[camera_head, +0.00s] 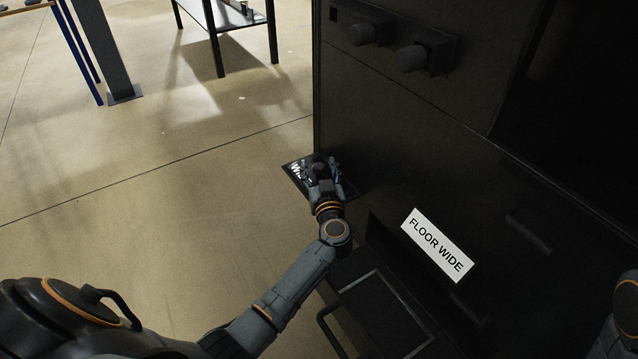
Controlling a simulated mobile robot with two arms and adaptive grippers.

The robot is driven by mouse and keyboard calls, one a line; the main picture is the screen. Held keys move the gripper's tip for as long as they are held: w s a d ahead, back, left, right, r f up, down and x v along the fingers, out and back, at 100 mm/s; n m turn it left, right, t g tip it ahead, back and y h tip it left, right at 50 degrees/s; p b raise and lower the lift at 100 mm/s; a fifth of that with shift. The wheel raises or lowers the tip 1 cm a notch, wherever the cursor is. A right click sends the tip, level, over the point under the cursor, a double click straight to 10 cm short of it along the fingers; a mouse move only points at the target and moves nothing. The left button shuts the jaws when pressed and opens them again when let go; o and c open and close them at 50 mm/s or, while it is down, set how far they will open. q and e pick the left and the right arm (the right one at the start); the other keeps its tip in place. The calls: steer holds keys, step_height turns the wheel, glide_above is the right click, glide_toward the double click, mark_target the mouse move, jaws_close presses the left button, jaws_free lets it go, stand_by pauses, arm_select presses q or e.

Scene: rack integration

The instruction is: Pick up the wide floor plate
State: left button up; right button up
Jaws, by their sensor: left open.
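A dark plate (292,171) with partly visible white lettering shows beneath my left gripper, beside the near left edge of the black cabinet. I take it to be the wide floor plate, though most of it is hidden by the gripper. My left gripper (320,168) is open and over the plate. I cannot tell whether its fingers touch the plate or how high the plate is above the floor. Part of my right arm shows at the right edge, but its gripper is out of view.
The black cabinet (420,110) with two knobs fills the right side. A white "FLOOR WIDE" label (438,246) marks its front, above an open tray or drawer (372,312) with a handle. A dark table (240,22) and grey post (105,45) stand behind.

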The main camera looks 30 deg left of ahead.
arm_select(q)
steer(key=shift+c, duration=0.2)
jaws_close()
steer(key=shift+r, duration=0.1)
